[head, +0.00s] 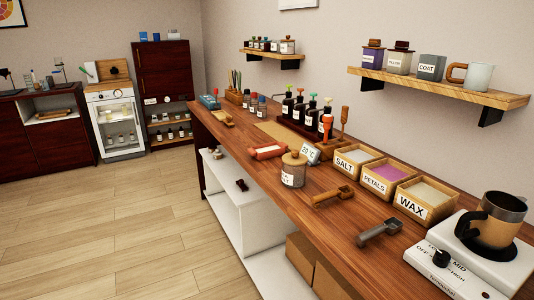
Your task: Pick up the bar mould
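A red, elongated, box-like piece (267,151) lies on the wooden worktop, left of a lidded jar. It looks most like the bar mould, but it is small here and I cannot be certain. Its far side and any hollow in it are hard to make out. Nothing is touching it that I can see. Neither of my grippers shows in the head view.
A pot (493,222) stands on a hot plate (440,277). Floor at left is clear.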

